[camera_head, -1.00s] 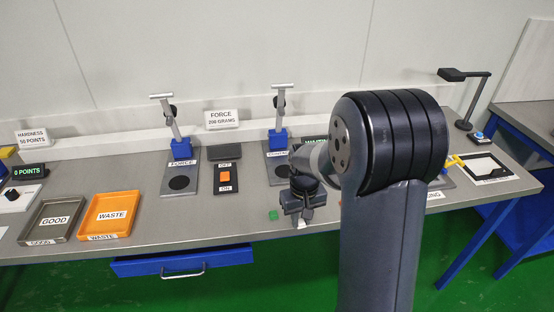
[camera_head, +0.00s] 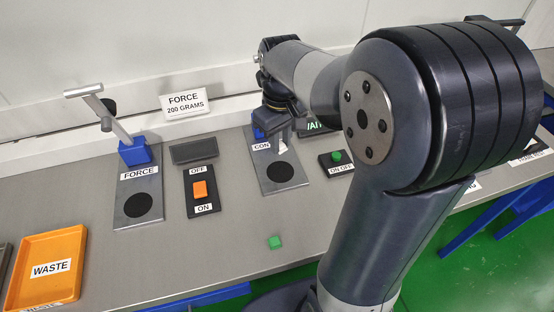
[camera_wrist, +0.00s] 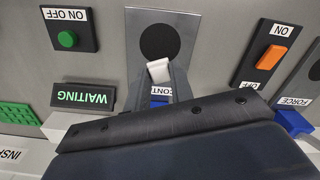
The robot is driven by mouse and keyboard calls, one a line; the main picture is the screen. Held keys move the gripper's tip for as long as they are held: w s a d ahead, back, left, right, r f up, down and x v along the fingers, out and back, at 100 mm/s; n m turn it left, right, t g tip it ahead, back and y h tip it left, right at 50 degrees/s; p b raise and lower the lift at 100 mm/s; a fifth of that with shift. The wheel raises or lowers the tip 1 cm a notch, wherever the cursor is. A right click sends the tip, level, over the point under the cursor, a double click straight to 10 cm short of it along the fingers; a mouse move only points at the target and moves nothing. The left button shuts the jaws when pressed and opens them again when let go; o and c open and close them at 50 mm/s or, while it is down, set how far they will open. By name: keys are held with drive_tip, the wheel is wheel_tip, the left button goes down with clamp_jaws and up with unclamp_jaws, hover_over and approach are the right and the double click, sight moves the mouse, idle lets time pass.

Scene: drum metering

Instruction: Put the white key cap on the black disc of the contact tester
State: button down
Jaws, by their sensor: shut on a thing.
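The contact tester (camera_head: 262,185) is a grey plate with a black disc (camera_head: 281,172) near its front end and a label partly hidden by my arm. The disc also shows bare in the wrist view (camera_wrist: 160,41). My gripper (camera_head: 281,138) is over the rear part of the plate, behind the disc. It is shut on the white key cap (camera_wrist: 159,71), which shows at the fingertips just short of the disc in the wrist view. The cap appears small in the head view (camera_head: 282,147). Its height above the plate is hard to tell.
A green cap (camera_head: 275,242) lies near the table's front edge. The force tester (camera_head: 139,180) and its orange switch (camera_head: 200,189) stand left. A green on/off button (camera_head: 336,156) and a waiting display (camera_wrist: 84,96) are beside the contact tester. An orange waste tray (camera_head: 78,255) is far left.

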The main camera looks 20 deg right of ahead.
sight(280, 171)
wheel_tip(280, 171, down, 8)
drive_tip(key=shift+f, duration=0.1)
drive_tip(key=shift+f+b, duration=0.1)
drive_tip(key=shift+b, duration=0.2)
drive_tip(key=c, duration=1.2)
unclamp_jaws()
drive_tip(key=shift+c, duration=0.2)
wheel_tip(280, 171, up, 12)
drive_tip(key=shift+r+p, duration=0.15)
drive_tip(key=shift+p, duration=0.45)
